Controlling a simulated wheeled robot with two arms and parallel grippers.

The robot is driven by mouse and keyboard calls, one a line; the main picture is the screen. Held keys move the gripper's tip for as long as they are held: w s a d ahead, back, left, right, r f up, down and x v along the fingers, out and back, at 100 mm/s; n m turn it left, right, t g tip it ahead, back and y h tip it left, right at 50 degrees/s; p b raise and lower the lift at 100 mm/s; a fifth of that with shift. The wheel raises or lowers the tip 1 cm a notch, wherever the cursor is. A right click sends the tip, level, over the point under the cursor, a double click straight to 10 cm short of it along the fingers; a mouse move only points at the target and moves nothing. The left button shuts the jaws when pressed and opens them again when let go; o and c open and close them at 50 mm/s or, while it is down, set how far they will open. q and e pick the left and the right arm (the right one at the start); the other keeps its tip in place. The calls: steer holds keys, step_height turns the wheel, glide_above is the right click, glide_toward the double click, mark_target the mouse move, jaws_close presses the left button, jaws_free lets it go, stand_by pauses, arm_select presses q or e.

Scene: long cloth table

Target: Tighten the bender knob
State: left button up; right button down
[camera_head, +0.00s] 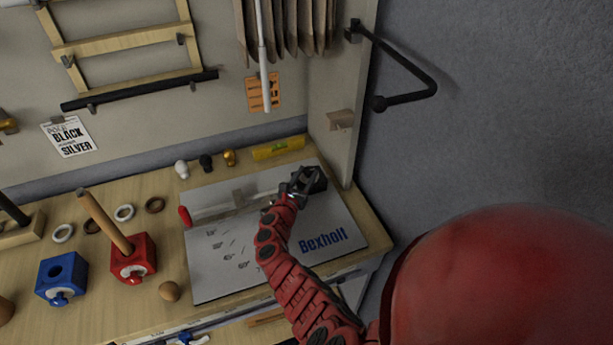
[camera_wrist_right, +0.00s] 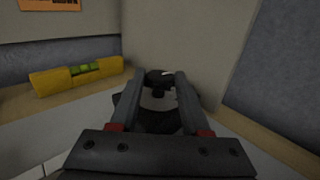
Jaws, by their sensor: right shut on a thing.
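The bender is a grey metal plate (camera_head: 210,268) marked "Bexholt", lying on the wooden bench, with a raised bar along its back and a red end piece (camera_head: 185,216) at its left. The black bender knob (camera_wrist_right: 159,77) stands at the bar's right end, upright between the fingers in the right wrist view. My right gripper (camera_head: 304,181) reaches it from the front. Its fingers, also in the wrist view (camera_wrist_right: 155,92), are shut on the knob and hide part of it. How tight the knob sits cannot be told. My left gripper is not in view.
A yellow spirit level (camera_head: 278,148) lies behind the plate, near the side panel (camera_head: 340,90) on the right. Small knobs (camera_head: 206,163) stand at the back. A red block (camera_head: 133,262) with a wooden rod and a blue block (camera_head: 61,280) stand left.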

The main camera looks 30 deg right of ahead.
stand_by(0.3)
steer(key=shift+c, duration=1.9)
jaws_free()
steer(key=shift+s+a, duration=0.1)
steer(key=shift+a, duration=0.15)
steer(key=v, duration=0.5)
steer(key=shift+s+a+p, duration=0.2)
steer(key=shift+a+p, duration=0.05)
steer(key=shift+p, duration=0.05)
steer(key=b+v, duration=0.2)
steer(key=v, duration=0.8)
steer(key=shift+f, duration=0.15)
steer(key=shift+s+a, duration=0.3)
steer(key=shift+a, duration=0.25)
